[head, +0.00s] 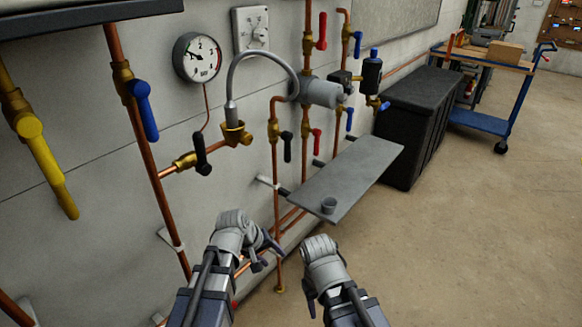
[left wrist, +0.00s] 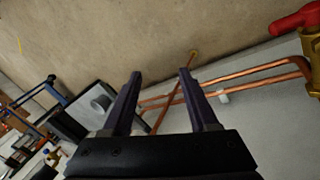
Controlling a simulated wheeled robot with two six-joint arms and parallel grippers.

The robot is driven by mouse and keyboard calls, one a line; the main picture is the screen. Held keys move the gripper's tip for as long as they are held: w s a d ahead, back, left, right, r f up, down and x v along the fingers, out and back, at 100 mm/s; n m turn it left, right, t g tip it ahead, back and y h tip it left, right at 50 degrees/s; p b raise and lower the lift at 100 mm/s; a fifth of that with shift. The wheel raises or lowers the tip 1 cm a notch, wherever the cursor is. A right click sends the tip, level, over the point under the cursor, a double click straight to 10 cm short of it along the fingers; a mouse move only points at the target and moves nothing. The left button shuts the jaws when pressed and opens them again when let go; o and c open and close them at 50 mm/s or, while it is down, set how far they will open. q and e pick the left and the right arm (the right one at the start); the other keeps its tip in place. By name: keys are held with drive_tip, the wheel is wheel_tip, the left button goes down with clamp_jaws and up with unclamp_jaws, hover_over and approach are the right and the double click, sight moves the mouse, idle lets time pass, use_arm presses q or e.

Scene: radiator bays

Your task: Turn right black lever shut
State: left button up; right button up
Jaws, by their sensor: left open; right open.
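The right black lever (head: 287,146) sits on a brass valve on a vertical copper pipe. It hangs down, about in line with the pipe. Another black lever (head: 202,155) is further left, on a brass valve of a short side pipe, and points roughly up and down. My left gripper (head: 264,252) is below and apart from both levers. In the left wrist view its fingers (left wrist: 160,76) are spread with nothing held between them. My right gripper (head: 308,290) is low at the front, over the floor, and touches no lever.
Blue (head: 145,110), yellow (head: 50,170) and red (head: 317,140) levers are nearby. A black chest (head: 420,115) and blue cart (head: 490,120) stand behind. The floor at right is clear.

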sight(285, 153)
use_arm(q)
drive_tip(key=w+d+r+n+t+h, duration=0.3)
drive_tip(key=w+r+n, duration=0.25)
drive_tip(key=w, duration=0.25)
drive_tip(key=w+d+r+n+t+h, duration=0.2)
drive_tip(key=w+r+n+t, duration=0.2)
drive_tip(key=w+n, duration=0.35)
drive_tip(key=w+a+r+n+t, duration=0.1)
drive_tip(key=w+r+n+t, duration=0.1)
drive_tip(key=w+n, duration=0.1)
drive_tip(key=w+a+r+n+t+y, duration=0.1)
drive_tip(key=w+r+n+t, duration=0.1)
drive_tip(key=n, duration=0.4)
drive_tip(key=w+a+r+n+t, duration=0.1)
drive_tip(key=w+r+n, duration=0.3)
drive_tip(key=shift+w+a+n+t+b, duration=0.15)
drive_tip(key=shift+a+n+t+b, duration=0.15)
drive_tip(key=shift+a+n+t, duration=0.1)
drive_tip(key=x, duration=0.8)
drive_tip(key=shift+f, duration=0.15)
clamp_jaws()
